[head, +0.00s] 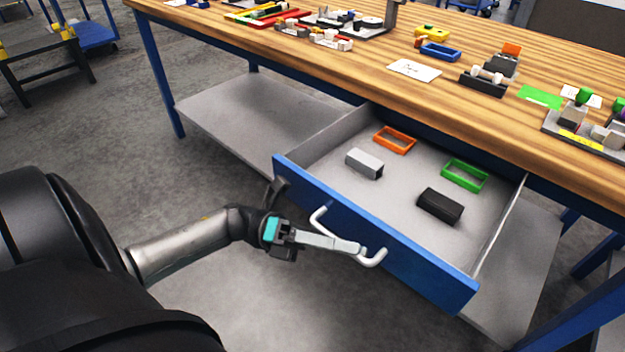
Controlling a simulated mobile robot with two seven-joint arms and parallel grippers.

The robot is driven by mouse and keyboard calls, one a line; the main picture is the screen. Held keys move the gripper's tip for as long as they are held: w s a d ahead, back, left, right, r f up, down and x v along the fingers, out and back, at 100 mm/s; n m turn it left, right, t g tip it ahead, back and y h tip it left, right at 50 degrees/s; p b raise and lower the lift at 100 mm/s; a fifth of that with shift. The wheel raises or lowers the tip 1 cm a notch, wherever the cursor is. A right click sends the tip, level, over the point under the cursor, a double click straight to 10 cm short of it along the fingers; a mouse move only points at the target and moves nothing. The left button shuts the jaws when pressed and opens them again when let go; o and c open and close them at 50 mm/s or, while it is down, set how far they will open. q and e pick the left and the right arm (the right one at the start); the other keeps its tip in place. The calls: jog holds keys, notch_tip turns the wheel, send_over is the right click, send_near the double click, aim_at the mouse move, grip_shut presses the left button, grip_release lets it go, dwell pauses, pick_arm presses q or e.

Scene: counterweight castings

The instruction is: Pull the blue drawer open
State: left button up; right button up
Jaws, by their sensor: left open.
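The blue drawer (430,280) under the workbench stands pulled out, with its grey inside in view. Its front carries a pale bar handle (375,259). My left gripper (350,246) is open at the handle, its fingers reaching across from the left, and part of the bar is hidden behind them. I cannot tell whether the fingers touch the bar. In the drawer lie a grey block (365,163), an orange frame (395,140), a green frame (464,175) and a black block (440,205). My right gripper is not in view.
The wooden workbench top (350,85) holds several small parts, including a blue tray (440,52) and a green card (540,97). A grey lower shelf (255,110) runs under the bench. Bare concrete floor (130,150) lies in front and left.

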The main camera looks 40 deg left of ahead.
pick_arm(q)
jog(key=shift+a, duration=0.1)
jog(key=b+v, duration=0.1)
jog(key=v, duration=1.4)
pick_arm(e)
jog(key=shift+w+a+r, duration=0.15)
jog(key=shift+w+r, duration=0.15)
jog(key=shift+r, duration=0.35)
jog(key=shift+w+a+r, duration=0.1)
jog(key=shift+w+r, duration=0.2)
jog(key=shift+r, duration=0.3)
